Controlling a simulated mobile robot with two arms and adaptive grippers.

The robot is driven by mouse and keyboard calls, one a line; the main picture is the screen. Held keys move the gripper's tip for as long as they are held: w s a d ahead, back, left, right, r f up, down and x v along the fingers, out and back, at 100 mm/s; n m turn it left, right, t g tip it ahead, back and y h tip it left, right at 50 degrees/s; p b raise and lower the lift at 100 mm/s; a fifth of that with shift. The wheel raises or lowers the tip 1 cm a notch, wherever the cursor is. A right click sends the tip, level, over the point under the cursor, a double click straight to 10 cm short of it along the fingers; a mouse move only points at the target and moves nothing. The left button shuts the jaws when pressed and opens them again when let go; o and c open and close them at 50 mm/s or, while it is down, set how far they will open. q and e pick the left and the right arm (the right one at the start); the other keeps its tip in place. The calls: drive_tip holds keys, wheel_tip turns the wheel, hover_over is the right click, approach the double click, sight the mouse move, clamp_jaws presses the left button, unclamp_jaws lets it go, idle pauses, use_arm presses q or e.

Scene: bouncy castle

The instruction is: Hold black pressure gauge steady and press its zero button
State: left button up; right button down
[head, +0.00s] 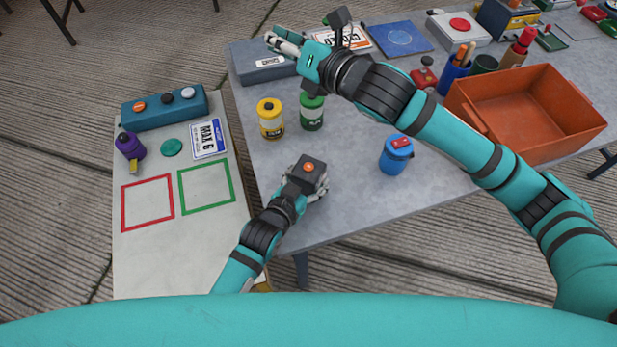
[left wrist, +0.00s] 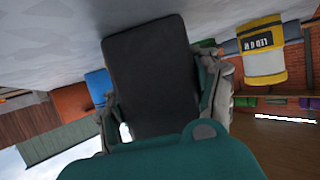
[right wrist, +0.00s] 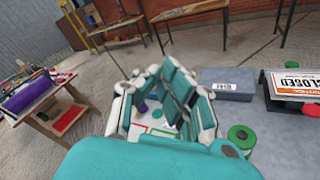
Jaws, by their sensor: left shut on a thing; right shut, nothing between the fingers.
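The black pressure gauge (head: 306,178) is a dark box with an orange button (head: 309,166) on its top face. It is at the grey table's near left part, and I cannot tell whether it touches the table. My left gripper (head: 316,190) is shut on it; in the left wrist view the gauge (left wrist: 152,75) fills the space between the fingers. My right gripper (head: 284,42) is shut and empty, over the table's far left, away from the gauge. Its fingers also show in the right wrist view (right wrist: 165,105).
Yellow (head: 271,120) and green (head: 312,112) canisters stand behind the gauge. A blue canister (head: 396,156) and an orange crate (head: 540,115) are to the right.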

drive_tip(key=s+d+f+g+h, duration=0.3)
drive_tip(key=f, duration=0.4)
drive_tip(key=g+h, duration=0.1)
drive_tip(key=g, duration=0.2)
hover_over(311, 165)
wheel_tip(311, 165, down, 6)
drive_tip(key=shift+f, duration=4.4)
drive_tip(key=shift+w, duration=0.1)
drive_tip(key=shift+f, duration=0.45)
drive_tip(key=shift+r, duration=0.45)
